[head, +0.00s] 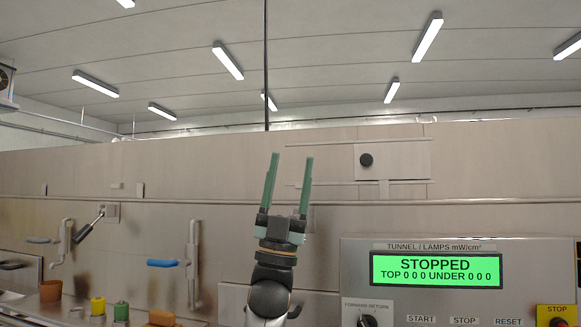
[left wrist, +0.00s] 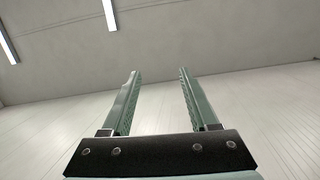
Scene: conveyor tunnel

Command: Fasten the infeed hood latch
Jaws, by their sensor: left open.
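My left gripper (head: 291,160) points upward in the middle of the head view, in front of the steel tunnel wall. Its two green fingers are apart with nothing between them; the left wrist view (left wrist: 158,73) also shows the gap empty. No label marks the infeed hood latch. At left on the wall are a dark-gripped lever (head: 88,229) tilted up to a small square plate (head: 112,212), and a blue-handled lever (head: 163,263) lying level beside an upright bar (head: 193,255). Both are left of the gripper and apart from it. My right gripper is out of view.
A control panel (head: 350,253) with a green display (head: 437,270) reading STOPPED stands at right. A black knob (head: 366,160) is on a sliding plate above it. The wrist view shows ceiling and pale panels.

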